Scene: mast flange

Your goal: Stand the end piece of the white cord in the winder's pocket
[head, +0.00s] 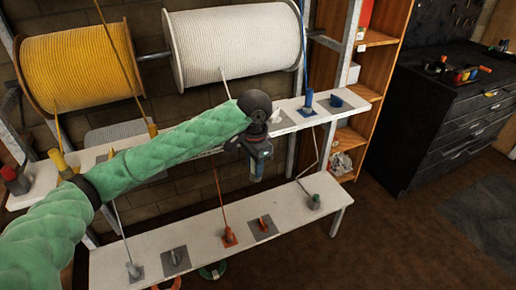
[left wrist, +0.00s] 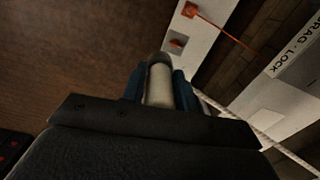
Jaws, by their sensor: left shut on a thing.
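My left gripper (head: 258,160) hangs over the gap between the upper shelf and the lower bench. In the left wrist view its blue fingers (left wrist: 160,86) are shut on a pale, rounded cylinder, the end piece (left wrist: 160,88). The white cord (left wrist: 255,132) runs from behind the gripper to the lower right in that view. In the head view the white cord (head: 226,84) comes down from the white spool (head: 237,45) and passes behind my arm. I cannot make out the winder's pocket for certain. My right gripper is not in view.
The upper shelf (head: 300,112) holds blue pieces. A yellow spool (head: 80,68) is at left. A black cabinet (head: 450,110) stands at right; the floor before it is clear.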

